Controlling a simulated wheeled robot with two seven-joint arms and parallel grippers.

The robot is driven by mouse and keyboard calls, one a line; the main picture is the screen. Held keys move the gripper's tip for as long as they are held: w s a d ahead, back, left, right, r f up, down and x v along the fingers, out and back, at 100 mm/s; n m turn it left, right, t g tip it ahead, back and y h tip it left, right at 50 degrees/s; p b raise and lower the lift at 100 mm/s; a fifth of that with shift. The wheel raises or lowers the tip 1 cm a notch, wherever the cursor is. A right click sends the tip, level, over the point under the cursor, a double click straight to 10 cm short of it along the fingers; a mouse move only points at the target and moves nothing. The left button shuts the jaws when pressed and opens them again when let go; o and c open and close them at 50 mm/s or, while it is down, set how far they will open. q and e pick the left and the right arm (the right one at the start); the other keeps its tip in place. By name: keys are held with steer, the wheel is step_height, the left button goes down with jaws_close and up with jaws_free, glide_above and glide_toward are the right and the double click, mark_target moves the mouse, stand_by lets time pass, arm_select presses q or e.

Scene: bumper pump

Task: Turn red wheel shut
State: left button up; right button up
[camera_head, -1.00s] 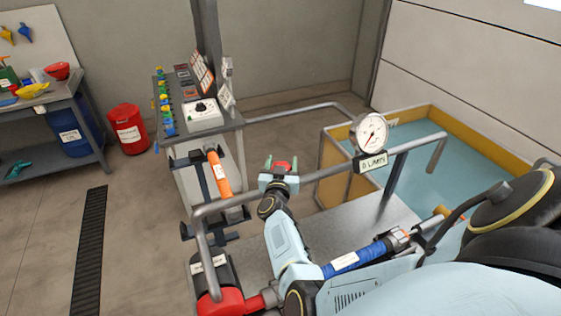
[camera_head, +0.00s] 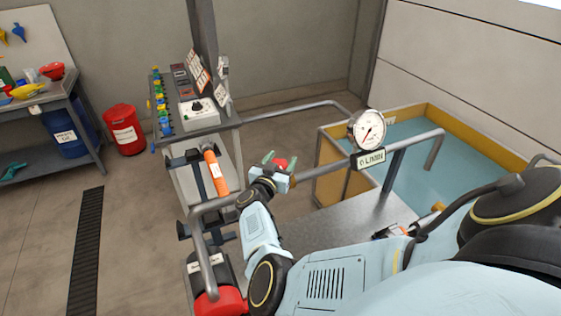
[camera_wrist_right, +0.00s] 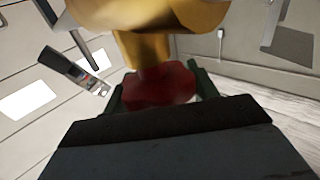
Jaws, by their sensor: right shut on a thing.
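The red wheel (camera_head: 281,164) is a small knob at the tip of my right arm in the head view, mostly covered by my gripper. In the right wrist view the red wheel (camera_wrist_right: 160,84) sits below a brass valve body (camera_wrist_right: 150,45). My right gripper (camera_head: 277,161) is shut on the wheel, with a green finger on either side of it. The wheel's far side and the valve body are hidden in the head view. My left gripper is not in view.
A grey pipe rail (camera_head: 312,174) runs beside my gripper, with a round gauge (camera_head: 367,128) to the right. An orange handle (camera_head: 215,172) stands to the left. A yellow-edged water tank (camera_head: 460,160) lies behind. A red bin (camera_head: 124,130) stands on the floor at left.

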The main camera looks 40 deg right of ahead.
steer(key=o, duration=1)
steer(key=shift+t, duration=0.3)
